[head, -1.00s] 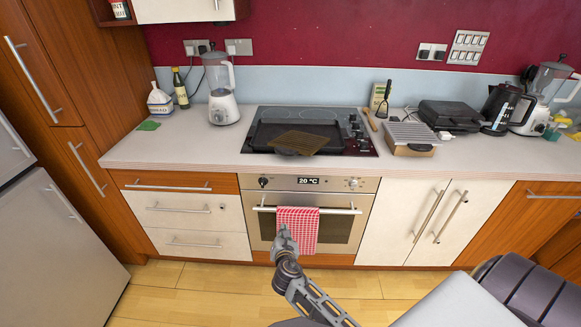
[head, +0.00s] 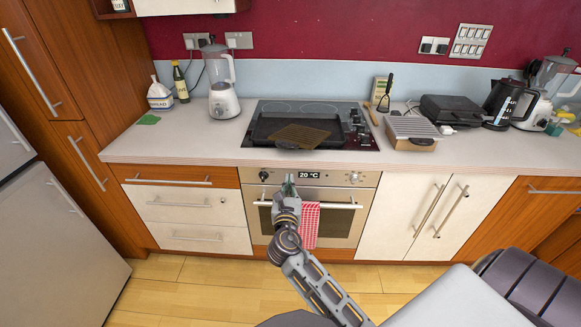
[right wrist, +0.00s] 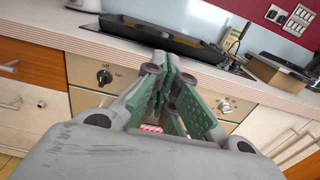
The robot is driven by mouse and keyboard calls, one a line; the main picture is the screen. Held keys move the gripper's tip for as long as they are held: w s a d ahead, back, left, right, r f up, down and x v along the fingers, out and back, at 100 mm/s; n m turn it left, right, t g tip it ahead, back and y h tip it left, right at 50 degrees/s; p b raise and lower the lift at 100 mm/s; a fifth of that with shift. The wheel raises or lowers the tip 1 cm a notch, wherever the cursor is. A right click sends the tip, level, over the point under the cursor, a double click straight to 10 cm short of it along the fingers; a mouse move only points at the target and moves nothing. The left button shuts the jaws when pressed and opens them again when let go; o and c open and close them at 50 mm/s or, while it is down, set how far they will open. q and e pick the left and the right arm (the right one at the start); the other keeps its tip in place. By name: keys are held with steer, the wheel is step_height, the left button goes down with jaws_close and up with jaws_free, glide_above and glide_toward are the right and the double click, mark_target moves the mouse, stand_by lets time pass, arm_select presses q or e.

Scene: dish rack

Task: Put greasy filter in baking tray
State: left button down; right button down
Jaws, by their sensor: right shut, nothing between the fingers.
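The greasy filter (head: 302,135) is a flat brown mesh panel. It lies tilted in the dark baking tray (head: 335,131), with its front end by the tray's front rim. The tray sits on the black hob and also shows in the right wrist view (right wrist: 150,38). My right gripper (head: 289,181) is shut and empty, in front of the oven's control panel, below and in front of the tray. In the right wrist view its green finger pads (right wrist: 163,85) are together. My left gripper is not in view.
The oven door carries a red checked towel (head: 310,224). A blender (head: 223,100) stands left of the hob. A box with a grey slatted top (head: 412,130) and a wooden spoon (head: 371,116) lie to its right. The counter left of the hob is mostly clear.

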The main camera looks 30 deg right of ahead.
steer(key=shift+w, duration=0.1)
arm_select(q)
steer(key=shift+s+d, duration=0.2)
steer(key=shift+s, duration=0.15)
arm_select(e)
steer(key=shift+x, duration=6.9)
